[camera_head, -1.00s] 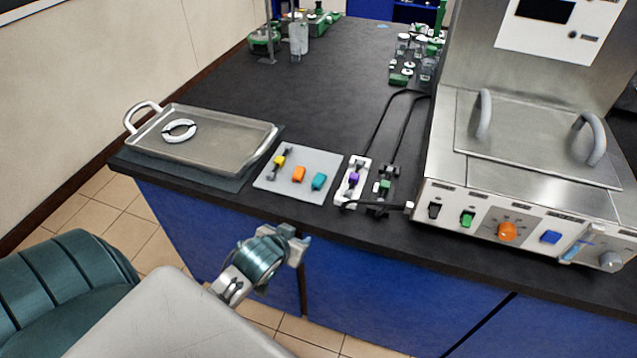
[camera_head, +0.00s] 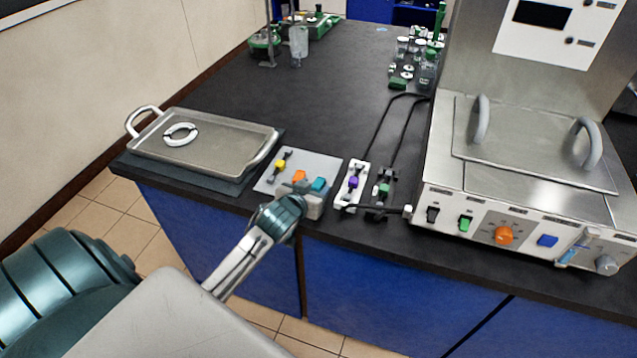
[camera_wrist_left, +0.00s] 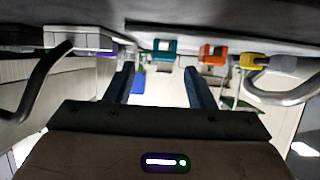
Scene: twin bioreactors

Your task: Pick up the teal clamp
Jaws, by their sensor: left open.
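The teal clamp (camera_head: 319,184) is at the front right of a light grey mat (camera_head: 325,159) near the counter's front edge. The orange clamp (camera_head: 299,176) is beside it, and the yellow clamp (camera_head: 280,165) is farther left. My left gripper (camera_head: 310,195) is just in front of the teal clamp, and its body hides the front of the mat. In the left wrist view the teal clamp (camera_wrist_left: 164,46) shows ahead, roughly between the two open fingers (camera_wrist_left: 162,80) and apart from them. The orange clamp (camera_wrist_left: 211,53) is to its right there. My right gripper is not in view.
A metal tray (camera_head: 222,150) holding a white ring stands left of the mat. To the right are a purple clamp (camera_head: 354,181), a green clamp (camera_head: 384,189) and black tubing (camera_head: 374,135). A steel bioreactor unit (camera_head: 540,180) fills the right side.

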